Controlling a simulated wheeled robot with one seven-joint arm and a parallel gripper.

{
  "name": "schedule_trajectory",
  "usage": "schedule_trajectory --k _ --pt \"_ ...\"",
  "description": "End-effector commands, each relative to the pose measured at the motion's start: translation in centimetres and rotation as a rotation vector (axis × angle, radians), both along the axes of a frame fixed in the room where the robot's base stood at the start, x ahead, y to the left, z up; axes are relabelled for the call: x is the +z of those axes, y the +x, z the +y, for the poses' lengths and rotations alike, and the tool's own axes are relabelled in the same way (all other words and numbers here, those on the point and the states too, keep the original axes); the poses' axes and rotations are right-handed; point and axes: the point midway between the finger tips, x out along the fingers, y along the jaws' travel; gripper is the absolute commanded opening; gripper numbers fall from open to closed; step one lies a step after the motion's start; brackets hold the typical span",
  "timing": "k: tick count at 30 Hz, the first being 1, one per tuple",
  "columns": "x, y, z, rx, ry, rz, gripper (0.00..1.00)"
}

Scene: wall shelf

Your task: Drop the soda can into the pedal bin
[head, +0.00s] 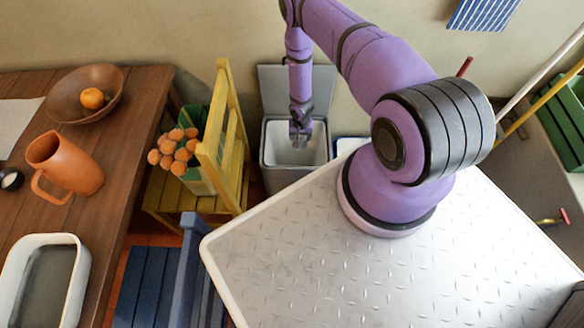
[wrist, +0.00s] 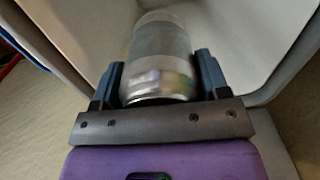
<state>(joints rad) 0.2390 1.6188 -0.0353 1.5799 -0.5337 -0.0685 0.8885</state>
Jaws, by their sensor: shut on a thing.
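The pedal bin (head: 270,156) is a grey box with its lid raised against the wall, and its pale inside shows. My gripper (head: 300,142) points down over the bin's opening in the head view. In the wrist view my gripper (wrist: 158,85) is shut on the soda can (wrist: 160,50), a silvery, blurred cylinder held between the two dark fingers. Beyond the can the bin's pale inner walls (wrist: 235,30) show on both sides. The can is too small to make out clearly in the head view.
A yellow chair (head: 232,130) with a box of orange pompom flowers (head: 175,150) stands left of the bin. A wooden table (head: 110,165) holds a bowl, a jug (head: 68,163) and a white dish. A blue chair (head: 190,270) is nearer. Poles (head: 540,75) lean at the right.

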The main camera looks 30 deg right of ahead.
Motion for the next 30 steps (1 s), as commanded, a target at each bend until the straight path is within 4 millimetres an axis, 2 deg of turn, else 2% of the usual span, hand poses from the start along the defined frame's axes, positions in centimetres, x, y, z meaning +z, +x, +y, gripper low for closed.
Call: schedule_trajectory --k 8,9,12,23,26,30 --pt "-0.1 0.0 0.0 0.000 0.000 0.000 0.47" --pt "-0.1 0.0 0.0 0.000 0.000 0.000 0.78" --pt "-0.1 0.0 0.0 0.000 0.001 0.001 0.98" --pt "0.3 0.0 0.0 0.000 0.000 0.000 0.98" --pt "1.3 0.0 0.0 -0.001 0.000 0.000 0.98" --pt "3.6 0.1 0.0 -0.001 -0.001 -0.001 0.98"
